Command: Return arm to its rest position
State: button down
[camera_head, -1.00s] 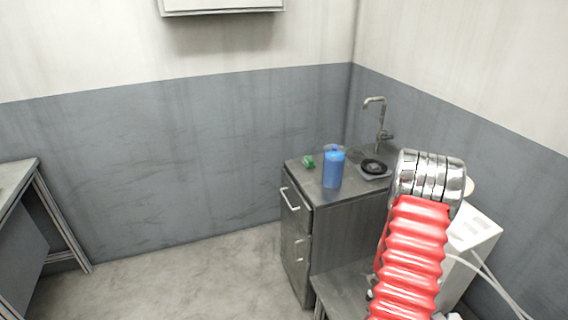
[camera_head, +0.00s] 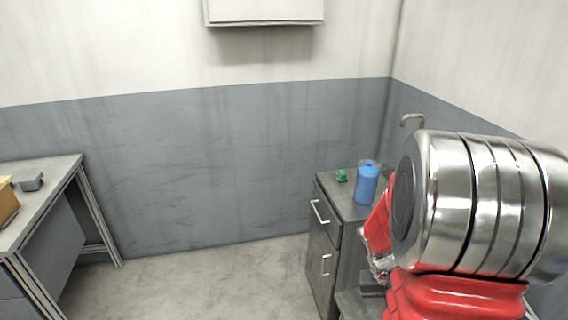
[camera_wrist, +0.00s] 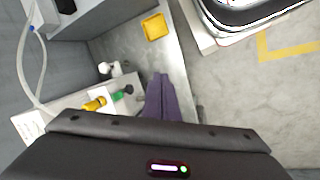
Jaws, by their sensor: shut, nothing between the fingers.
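My arm fills the right of the head view, with a red ribbed sleeve and a large chrome joint close to the camera. In the wrist view my gripper (camera_wrist: 160,78) shows as two dark purple fingers pressed together. It is shut and empty, above a grey bench (camera_wrist: 182,75). The fingertips are not clear in the head view.
A yellow tray (camera_wrist: 154,27) lies on the bench. A table (camera_head: 50,185) stands left. The middle floor is clear.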

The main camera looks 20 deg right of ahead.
jog(key=w+a+r+n+t+y, duration=0.1)
jog(key=a+r+n+t, duration=0.2)
jog(key=a+r, duration=0.8)
jog(key=w+a+r+n+t+y, duration=0.1)
jog(key=a+r+n+t, duration=0.3)
jog(key=a+r, duration=0.6)
jog(key=w+a+t, duration=0.1)
jog(key=a, duration=0.6)
jog(key=shift+a+r+t+y, duration=0.3)
jog(key=shift+r, duration=0.05)
jog(key=shift+w+d, duration=0.1)
